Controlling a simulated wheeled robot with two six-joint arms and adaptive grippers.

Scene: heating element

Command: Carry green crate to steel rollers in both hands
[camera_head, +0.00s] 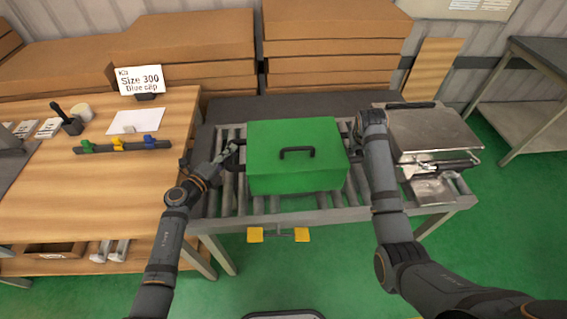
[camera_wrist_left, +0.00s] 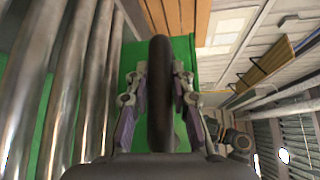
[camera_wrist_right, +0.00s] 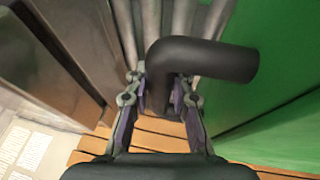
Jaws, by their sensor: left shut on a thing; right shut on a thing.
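The green crate (camera_head: 320,175), a closed box with a black handle (camera_head: 297,152) on its lid, is on or just above the steel rollers (camera_head: 228,190); I cannot tell if it touches them. My left gripper (camera_head: 232,150) is at its left side, shut on a black side handle (camera_wrist_left: 160,90), with the green wall behind it in the left wrist view. My right gripper (camera_wrist_right: 160,105) is shut on the other black side handle (camera_wrist_right: 205,58), beside the green wall (camera_wrist_right: 275,60). In the head view my right arm hides that handle.
A metal machine (camera_head: 432,135) stands at the right end of the roller table. A wooden workbench (camera_head: 100,190) with a sign (camera_head: 140,80) and coloured clips is on the left. Cardboard boxes (camera_head: 190,40) are stacked behind. Yellow pedals (camera_head: 255,235) are below the front edge.

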